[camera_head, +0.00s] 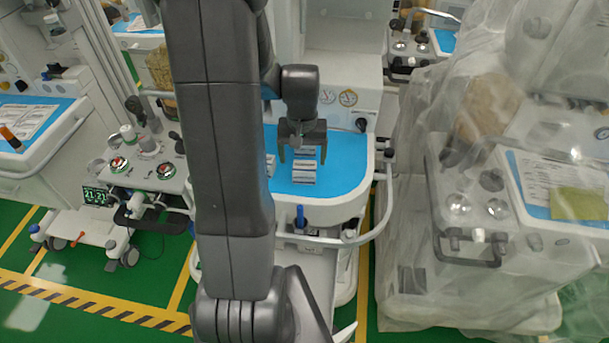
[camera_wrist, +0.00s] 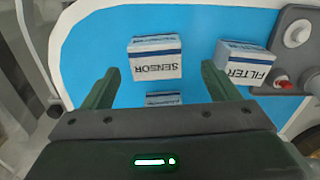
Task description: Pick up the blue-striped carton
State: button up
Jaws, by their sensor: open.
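Several small white cartons with blue bands stand on the cart's blue top; I cannot tell which one the task means. One marked SENSOR (camera_wrist: 155,58) is the front one in the head view (camera_head: 304,174). One marked FILTER (camera_wrist: 243,62) is at the left in the head view (camera_head: 270,165), partly behind my arm. A third carton (camera_wrist: 163,98) is farther back, partly hidden by my gripper body in the wrist view. My gripper (camera_head: 303,160) is open and empty above the cartons. In the wrist view its fingers (camera_wrist: 160,70) point toward either side of the SENSOR carton, apart from it.
The blue cart top (camera_head: 340,165) has free room at the right. A white rail (camera_head: 378,215) curves round its front. A plastic-covered cart (camera_head: 470,200) stands at the right. Another cart with knobs (camera_head: 145,165) and a blue-topped one (camera_head: 30,120) stand at the left.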

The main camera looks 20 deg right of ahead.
aim_at(305, 166)
jog(key=f+b, duration=0.1)
jog(key=f, duration=0.1)
jog(key=f+b, duration=0.2)
jog(key=f, duration=0.1)
jog(key=shift+s+d, duration=0.15)
jog(key=shift+d, duration=0.05)
jog(key=shift+r, duration=0.15)
jog(key=shift+c, duration=0.2)
jog(key=c, duration=1)
